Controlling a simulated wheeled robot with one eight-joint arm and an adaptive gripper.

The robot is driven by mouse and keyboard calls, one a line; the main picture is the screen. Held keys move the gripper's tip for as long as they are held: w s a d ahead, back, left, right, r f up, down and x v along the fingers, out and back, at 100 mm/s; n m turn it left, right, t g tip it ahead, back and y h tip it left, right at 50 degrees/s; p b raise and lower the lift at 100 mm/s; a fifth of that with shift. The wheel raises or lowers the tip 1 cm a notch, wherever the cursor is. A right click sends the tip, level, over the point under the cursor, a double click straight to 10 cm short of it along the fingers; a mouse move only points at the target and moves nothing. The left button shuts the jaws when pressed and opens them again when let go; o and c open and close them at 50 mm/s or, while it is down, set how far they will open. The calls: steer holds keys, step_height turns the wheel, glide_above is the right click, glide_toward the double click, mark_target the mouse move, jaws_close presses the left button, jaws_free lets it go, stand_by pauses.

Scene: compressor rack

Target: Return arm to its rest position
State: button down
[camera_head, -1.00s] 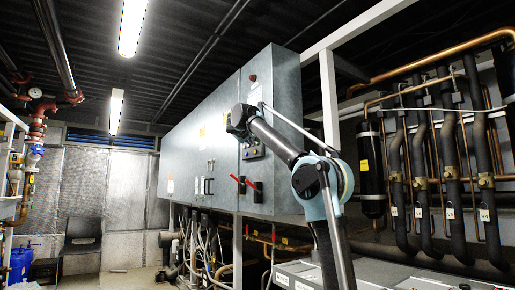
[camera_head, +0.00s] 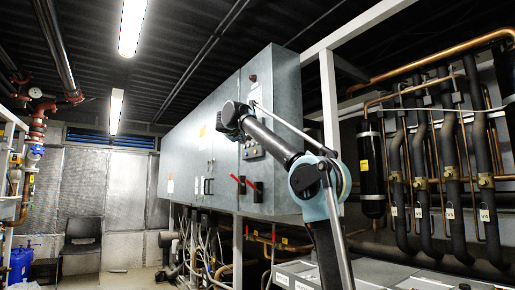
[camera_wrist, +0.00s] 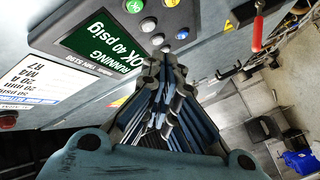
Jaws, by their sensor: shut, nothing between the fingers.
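My arm rises from the lower middle of the head view, bends at its elbow and reaches up and left in front of the grey control cabinet (camera_head: 215,150). My gripper shows in the wrist view (camera_wrist: 155,70), shut with nothing between its fingers. Whether the tips touch the panel cannot be told. In the head view the fingers are not clearly seen behind the wrist.
Red-handled levers (camera_head: 240,182) stick out from the cabinet front. Black pipes with copper lines (camera_head: 440,170) stand at the right. A white post (camera_head: 329,100) rises behind my arm. A black chair (camera_head: 82,238) and blue containers (camera_head: 20,262) are at the far left. The floor between is open.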

stand_by(0.4)
steer(key=s+d+f+m+g+h, duration=0.1)
steer(key=s+d+f+m+g, duration=0.15)
steer(key=d+f, duration=0.5)
steer(key=s+d+f+m+g+h, duration=0.15)
steer(key=s+d+f, duration=0.25)
steer(key=d+f, duration=0.4)
steer(key=s+d+f+m+g, duration=0.1)
steer(key=s+d+f+g, duration=0.1)
steer(key=s+d+f, duration=0.5)
steer(key=s+d+f+g, duration=0.3)
steer(key=s+d+f, duration=0.15)
steer(key=f, duration=0.55)
steer(key=s+d+f+m+g+y, duration=0.1)
steer(key=s+f+g, duration=0.1)
steer(key=s+f, duration=0.9)
steer(key=s+f+g+y, duration=0.2)
steer(key=s+f, duration=0.9)
steer(key=f, duration=0.8)
steer(key=s+d+f+m+g+y, duration=0.1)
steer(key=s+f+y, duration=0.1)
steer(key=s+f, duration=0.9)
step_height(320, 180, down, 4)
steer(key=shift+s+d+f+m+g, duration=0.1)
steer(key=shift+s+d+m+g, duration=0.1)
steer(key=shift+d+m+g, duration=0.15)
steer(key=shift+y, duration=0.25)
